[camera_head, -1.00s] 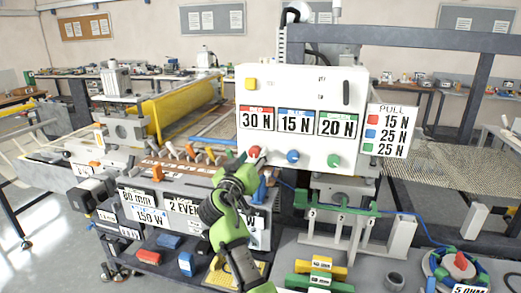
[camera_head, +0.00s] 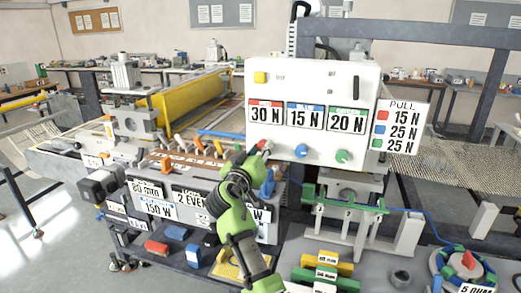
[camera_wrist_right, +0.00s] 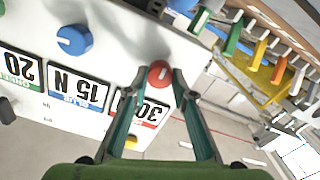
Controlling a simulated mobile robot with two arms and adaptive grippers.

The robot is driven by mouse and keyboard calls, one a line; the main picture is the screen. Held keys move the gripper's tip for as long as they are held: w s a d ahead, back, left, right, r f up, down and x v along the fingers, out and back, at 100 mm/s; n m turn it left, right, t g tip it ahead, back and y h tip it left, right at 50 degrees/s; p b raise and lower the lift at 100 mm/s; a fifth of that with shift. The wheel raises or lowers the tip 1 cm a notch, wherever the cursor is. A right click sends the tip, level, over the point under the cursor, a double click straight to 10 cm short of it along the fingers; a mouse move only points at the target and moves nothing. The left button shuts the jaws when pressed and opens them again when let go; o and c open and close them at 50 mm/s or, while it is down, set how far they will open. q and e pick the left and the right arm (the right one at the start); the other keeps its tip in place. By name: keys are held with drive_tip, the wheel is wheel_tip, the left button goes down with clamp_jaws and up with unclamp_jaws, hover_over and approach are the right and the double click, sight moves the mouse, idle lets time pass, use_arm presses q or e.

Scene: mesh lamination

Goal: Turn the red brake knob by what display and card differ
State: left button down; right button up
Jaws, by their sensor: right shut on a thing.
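The red brake knob (camera_head: 263,144) is at the lower left of the white panel (camera_head: 290,82), left of the blue knob (camera_head: 301,150) and green knob (camera_head: 343,156). The red display (camera_head: 266,113) reads 30 N, the blue display (camera_head: 306,117) 15 N and the green display (camera_head: 346,120) 20 N. My right gripper (camera_head: 256,154) is at the red knob. In the right wrist view its fingers (camera_wrist_right: 160,80) are shut on the red knob (camera_wrist_right: 160,73) from both sides. My left gripper is out of view.
Colored levers (camera_head: 200,146) stand in a row left of my right gripper. A green bracket (camera_head: 340,203) sits below the panel.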

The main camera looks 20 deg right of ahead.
drive_tip(key=shift+n, duration=1)
drive_tip(key=n, duration=0.2)
drive_tip(key=shift+r+n+p, duration=0.1)
drive_tip(key=shift+n+p, duration=0.3)
drive_tip(key=n+p, duration=0.1)
drive_tip(key=n, duration=0.2)
drive_tip(key=shift+n, duration=0.3)
drive_tip(key=n+p, duration=0.2)
drive_tip(key=shift+n, duration=0.3)
drive_tip(key=n+p, duration=0.3)
drive_tip(key=n, duration=0.2)
drive_tip(key=shift+r+n+p, duration=0.15)
drive_tip(key=shift+n+p, duration=0.15)
drive_tip(key=n+p, duration=0.4)
drive_tip(key=n, duration=0.1)
drive_tip(key=shift+n, duration=0.3)
drive_tip(key=o, duration=1.1)
drive_tip(key=shift+d, duration=0.1)
drive_tip(key=shift+w+f, duration=0.15)
drive_tip(key=shift+f, duration=0.1)
